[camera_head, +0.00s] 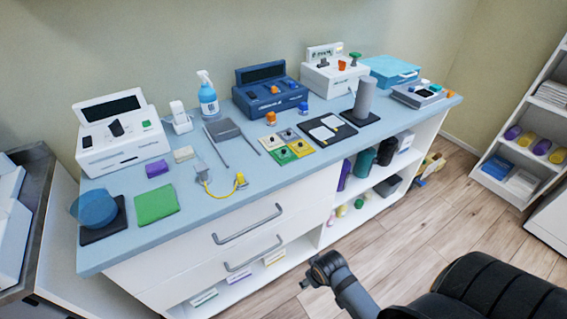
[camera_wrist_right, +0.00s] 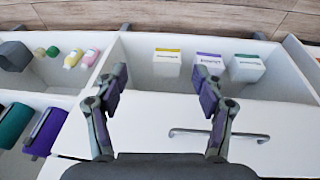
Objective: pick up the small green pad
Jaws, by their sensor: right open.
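Two green pads show in the head view. A larger green square pad (camera_head: 156,204) lies flat at the front left of the blue counter (camera_head: 215,195). My right gripper (camera_head: 318,270) is in front of the cabinet, below counter height and apart from both pads. In the right wrist view my right gripper (camera_wrist_right: 162,82) is open and empty, facing the cabinet front. My left gripper is out of view.
A blue round container (camera_head: 94,207) on a dark mat and a purple block (camera_head: 158,168) flank the larger pad. A yellow-ended cable (camera_head: 222,189) lies right of it. Machines and a spray bottle (camera_head: 208,96) line the back. Drawer handles (camera_head: 248,224) project from the cabinet.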

